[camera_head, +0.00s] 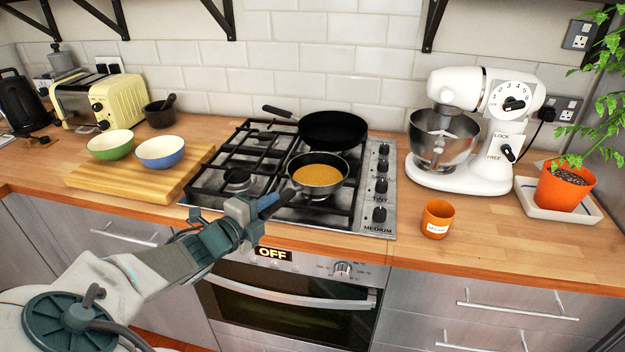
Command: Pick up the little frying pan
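The little frying pan (318,158) is dark with a light rim and holds something orange-yellow. It sits on the front right part of the gas hob (373,215). Its handle (281,201) points toward the lower left, to my gripper (260,208). My gripper is at the outer end of the handle, in front of the hob's front edge. The fingers are small and overlap the handle in this view, so I cannot tell whether they are open or closed on it.
A larger black pan (332,131) stands just behind the little pan. A wooden board (110,186) with two bowls lies to the left. An orange cup (437,219) and a white mixer (462,180) stand to the right. The left burners carry no pans.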

